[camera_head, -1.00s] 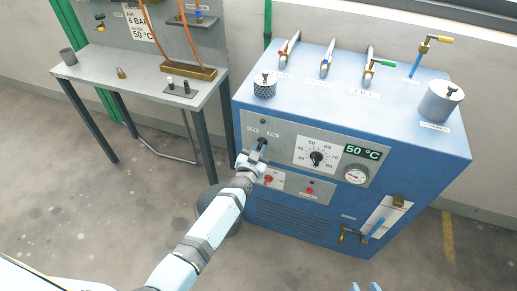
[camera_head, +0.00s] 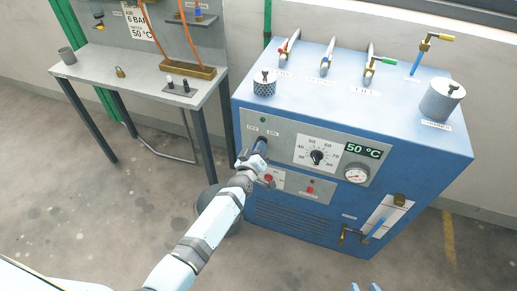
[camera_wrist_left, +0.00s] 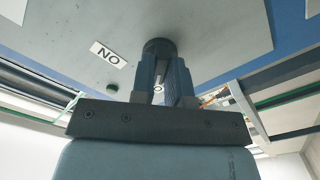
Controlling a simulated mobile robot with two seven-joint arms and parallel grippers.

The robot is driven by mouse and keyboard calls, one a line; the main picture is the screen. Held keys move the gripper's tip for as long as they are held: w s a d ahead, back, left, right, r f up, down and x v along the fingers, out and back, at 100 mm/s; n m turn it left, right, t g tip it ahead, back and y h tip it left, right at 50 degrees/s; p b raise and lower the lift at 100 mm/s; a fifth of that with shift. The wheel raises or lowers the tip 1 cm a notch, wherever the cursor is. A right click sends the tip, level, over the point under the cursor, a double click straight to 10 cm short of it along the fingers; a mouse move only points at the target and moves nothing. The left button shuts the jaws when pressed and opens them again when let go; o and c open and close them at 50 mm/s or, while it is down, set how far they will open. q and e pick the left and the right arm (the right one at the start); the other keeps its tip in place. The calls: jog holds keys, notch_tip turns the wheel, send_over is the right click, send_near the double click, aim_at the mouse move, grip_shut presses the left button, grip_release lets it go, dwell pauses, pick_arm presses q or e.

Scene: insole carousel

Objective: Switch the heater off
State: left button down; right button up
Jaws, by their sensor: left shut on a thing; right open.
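The blue heater cabinet (camera_head: 300,125) has a grey front panel with an OFF/ON rotary switch on its left part. My left gripper (camera_head: 261,147) is at that switch and hides most of it. In the left wrist view, its two fingers (camera_wrist_left: 164,80) are shut on the dark round switch knob (camera_wrist_left: 158,46). The ON label (camera_wrist_left: 107,53) shows upside down beside the knob. A small green lamp (camera_head: 263,120) sits above the switch and looks dark. The display (camera_head: 362,152) reads 50 °C. Only the tips of my right gripper (camera_head: 365,287) show at the bottom edge, open.
A temperature dial (camera_head: 317,157), a round gauge (camera_head: 356,174) and a red button (camera_head: 310,190) are on the panel near my left gripper. Valves and two lidded pots stand on the cabinet top. A grey workbench (camera_head: 140,80) is to the left. The floor in front is clear.

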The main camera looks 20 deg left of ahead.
pick_arm(q)
jog(key=shift+r+n, duration=0.1)
jog(key=shift+n, duration=0.5)
pick_arm(e)
jog(key=shift+w, duration=0.1)
pick_arm(q)
jog(key=c, duration=1.1)
grip_release()
jog(key=shift+w, duration=0.1)
pick_arm(e)
jog(key=shift+f, duration=0.1)
